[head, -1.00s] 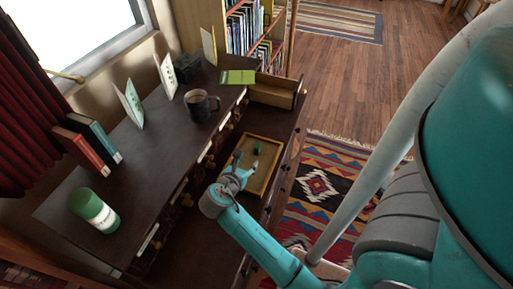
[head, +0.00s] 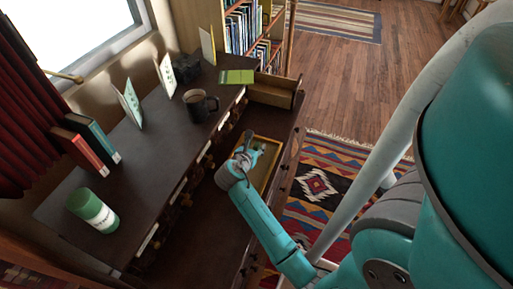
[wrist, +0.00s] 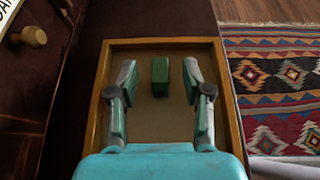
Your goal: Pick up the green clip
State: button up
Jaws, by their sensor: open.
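The green clip (wrist: 160,70) is a small dark green block lying on the floor of a shallow wooden tray (wrist: 104,75). In the wrist view it sits near the far end of the tray, ahead of and between my two fingers. My gripper (wrist: 159,85) is open and empty, with its fingers over the tray on either side of the clip's line. In the head view my gripper (head: 251,144) is above the tray (head: 272,176), and the arm hides much of the tray. I cannot make out the clip in the head view.
The desk has a black mug (head: 200,106), a green-and-white can (head: 92,210), standing cards (head: 131,102), and red and teal books (head: 93,140). An open wooden drawer (head: 272,93) is behind the tray. A patterned rug (head: 325,185) lies on the floor at right.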

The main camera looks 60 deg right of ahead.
jog(key=c, duration=0.9)
jog(key=shift+o, duration=0.2)
